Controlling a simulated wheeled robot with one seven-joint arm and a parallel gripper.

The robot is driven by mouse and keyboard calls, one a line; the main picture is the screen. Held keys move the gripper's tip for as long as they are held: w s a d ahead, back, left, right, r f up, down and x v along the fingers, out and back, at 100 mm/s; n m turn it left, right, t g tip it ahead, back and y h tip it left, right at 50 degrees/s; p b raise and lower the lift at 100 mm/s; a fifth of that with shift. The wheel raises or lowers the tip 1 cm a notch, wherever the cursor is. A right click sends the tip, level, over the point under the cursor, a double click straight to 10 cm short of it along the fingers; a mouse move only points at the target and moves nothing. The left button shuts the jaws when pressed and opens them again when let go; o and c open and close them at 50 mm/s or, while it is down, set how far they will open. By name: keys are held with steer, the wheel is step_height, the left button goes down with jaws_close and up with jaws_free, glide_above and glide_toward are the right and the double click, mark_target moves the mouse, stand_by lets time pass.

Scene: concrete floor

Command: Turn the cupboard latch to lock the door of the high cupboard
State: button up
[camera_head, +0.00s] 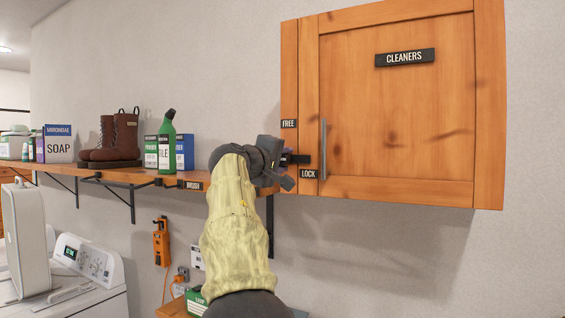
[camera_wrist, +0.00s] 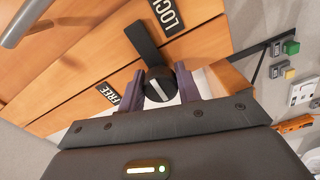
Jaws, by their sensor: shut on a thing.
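The high wooden cupboard (camera_head: 492,100) hangs on the wall at right, its door (camera_head: 400,120) closed. The latch (camera_head: 301,158) is a dark bar pointing right across the frame towards the door, just above the LOCK label (camera_head: 308,174). The FREE label (camera_head: 288,123) is higher up. In the wrist view the latch's round black knob (camera_wrist: 158,86) sits between the purple fingers of my gripper (camera_wrist: 155,88), which is shut on it. The bar reaches up beside the LOCK label (camera_wrist: 165,14). In the head view my gripper (camera_head: 284,160) partly hides the knob.
A grey vertical door handle (camera_head: 323,148) is close right of the latch. A wooden shelf (camera_head: 120,178) at left holds soap (camera_head: 58,143), boots (camera_head: 122,137) and bottles. A white washing machine (camera_head: 90,275) stands lower left. The wall below the cupboard is clear.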

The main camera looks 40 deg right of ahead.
steer(key=shift+f, duration=0.1)
steer(key=o, duration=1)
steer(key=shift+c, duration=0.2)
steer(key=b+v, duration=0.6)
steer(key=v, duration=1.1)
steer(key=shift+a+b, duration=0.2)
steer(key=shift+b, duration=0.2)
steer(key=shift+s, duration=0.1)
